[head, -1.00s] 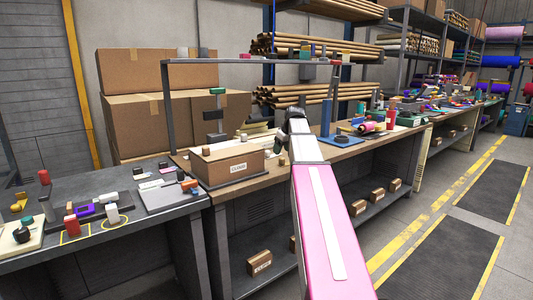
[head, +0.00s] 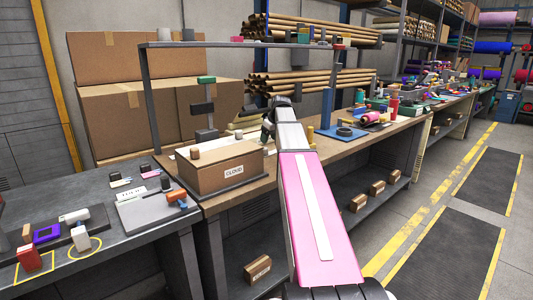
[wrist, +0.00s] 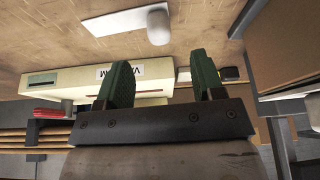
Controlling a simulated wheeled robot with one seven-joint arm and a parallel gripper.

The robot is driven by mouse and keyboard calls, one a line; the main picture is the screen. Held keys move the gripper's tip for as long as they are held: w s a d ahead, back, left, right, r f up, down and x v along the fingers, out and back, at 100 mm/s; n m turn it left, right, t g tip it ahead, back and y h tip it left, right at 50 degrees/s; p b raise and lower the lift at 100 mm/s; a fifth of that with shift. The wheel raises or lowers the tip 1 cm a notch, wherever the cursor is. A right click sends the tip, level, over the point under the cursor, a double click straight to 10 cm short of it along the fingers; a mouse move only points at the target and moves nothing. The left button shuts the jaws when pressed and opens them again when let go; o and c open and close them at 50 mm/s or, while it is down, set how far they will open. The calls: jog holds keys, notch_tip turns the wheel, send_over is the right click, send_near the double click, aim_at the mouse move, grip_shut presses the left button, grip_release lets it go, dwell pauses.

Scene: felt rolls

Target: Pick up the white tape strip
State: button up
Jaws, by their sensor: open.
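My gripper (wrist: 161,68) shows in the wrist view with two green fingers apart and nothing between them. A flat white piece (wrist: 122,20) lies on the wooden surface at the top of the wrist view, beyond the fingertips. A pale rounded object (wrist: 158,27) is at its right end. I cannot tell whether this flat piece is the white tape strip. No tape strip is clearly identifiable in the head view.
A cream box with a label (wrist: 85,82) is beyond the left finger in the wrist view. A brown box side (wrist: 285,45) fills the right. In the head view, a grey workbench (head: 100,205) with small items stands at left, and a blue tray (head: 340,134) lies right of my arm.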

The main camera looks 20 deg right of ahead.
aim_at(265, 147)
jog(key=x, duration=0.7)
jog(key=shift+w+f, duration=0.1)
jog(key=shift+w, duration=0.15)
jog(key=shift+a, duration=0.1)
grip_shut()
notch_tip(265, 147, up, 10)
jog(key=shift+r, duration=0.1)
dwell(0.3)
